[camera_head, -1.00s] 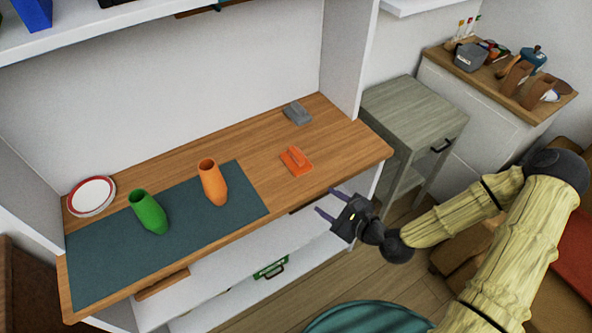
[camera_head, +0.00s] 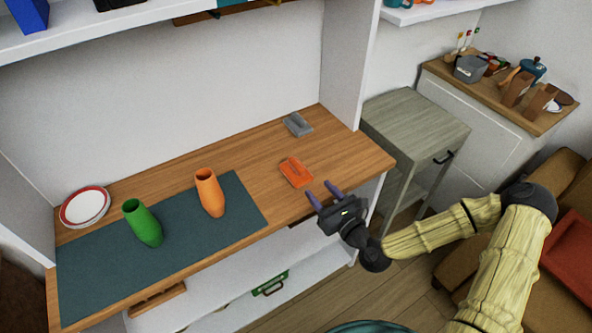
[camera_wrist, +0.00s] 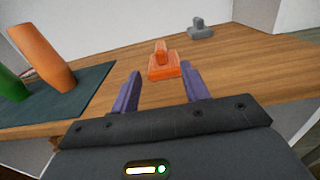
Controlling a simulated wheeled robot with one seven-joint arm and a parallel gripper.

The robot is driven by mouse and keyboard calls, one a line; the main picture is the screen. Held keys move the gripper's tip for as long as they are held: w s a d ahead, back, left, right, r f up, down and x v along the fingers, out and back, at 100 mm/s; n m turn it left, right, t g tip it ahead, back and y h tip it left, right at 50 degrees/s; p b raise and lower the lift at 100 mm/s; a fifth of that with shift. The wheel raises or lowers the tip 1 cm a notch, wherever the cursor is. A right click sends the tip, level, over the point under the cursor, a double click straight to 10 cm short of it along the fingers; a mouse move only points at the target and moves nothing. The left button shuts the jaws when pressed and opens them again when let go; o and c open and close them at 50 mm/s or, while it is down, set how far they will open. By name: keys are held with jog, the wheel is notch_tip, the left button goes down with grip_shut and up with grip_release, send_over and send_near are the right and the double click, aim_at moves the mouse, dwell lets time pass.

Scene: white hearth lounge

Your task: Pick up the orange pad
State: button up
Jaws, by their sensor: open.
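The orange pad (camera_head: 296,173) lies on the wooden counter, right of the dark mat, with a raised grip on top. In the wrist view the orange pad (camera_wrist: 163,66) sits ahead, roughly between and beyond my fingertips. My gripper (camera_head: 325,195) is open and empty, just in front of the pad near the counter's front edge, apart from it. In the wrist view the two purple fingers of my gripper (camera_wrist: 160,85) are spread wide.
A grey pad (camera_head: 297,124) lies behind the orange one. An orange vase (camera_head: 209,193) and a green vase (camera_head: 143,223) stand on the dark mat (camera_head: 95,277) to the left, near a red-rimmed plate (camera_head: 85,207). A white side panel (camera_head: 347,75) rises behind right.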

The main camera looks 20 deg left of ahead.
aim_at(296, 163)
jog(key=x, duration=0.7)
jog(key=p+x, duration=0.1)
jog(key=x, duration=0.5)
jog(key=shift+d, duration=0.1)
jog(key=shift+c, duration=0.4)
grip_shut()
